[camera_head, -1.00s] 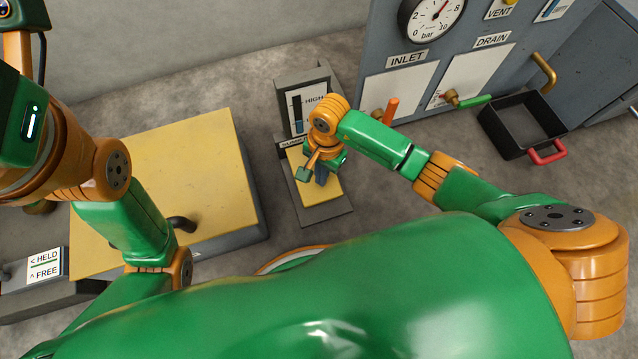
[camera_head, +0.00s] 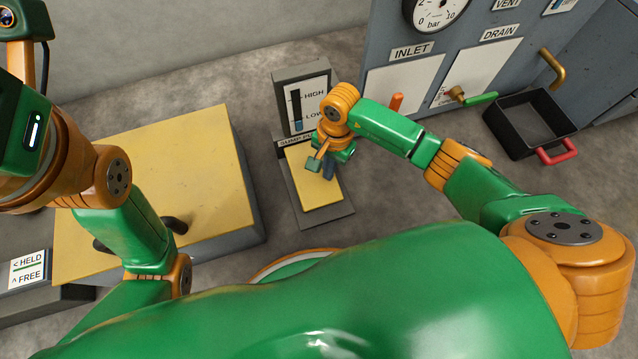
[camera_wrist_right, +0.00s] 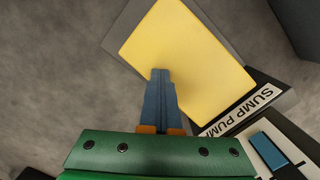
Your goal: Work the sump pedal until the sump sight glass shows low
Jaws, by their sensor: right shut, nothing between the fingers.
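The sump pedal (camera_head: 316,188) is a yellow plate on a grey base, below a small panel marked SUMP PUMP. It also fills the middle of the right wrist view (camera_wrist_right: 190,50). The sump sight glass (camera_head: 297,102) stands behind it with HIGH and LOW marks. Its upper part is dark and blue shows at the bottom, near the LOW mark. My right gripper (camera_head: 329,172) is shut and empty. Its blue fingers (camera_wrist_right: 160,75) point down over the yellow plate; I cannot tell whether they touch it. My left arm is at the left, its gripper not visible.
A yellow-topped box (camera_head: 200,165) stands left of the pedal. A HELD/FREE sign (camera_head: 27,269) is at far left. The grey panel right has a gauge (camera_head: 436,8), INLET and DRAIN valves. A black tray (camera_head: 535,120) with a red handle stands on the floor.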

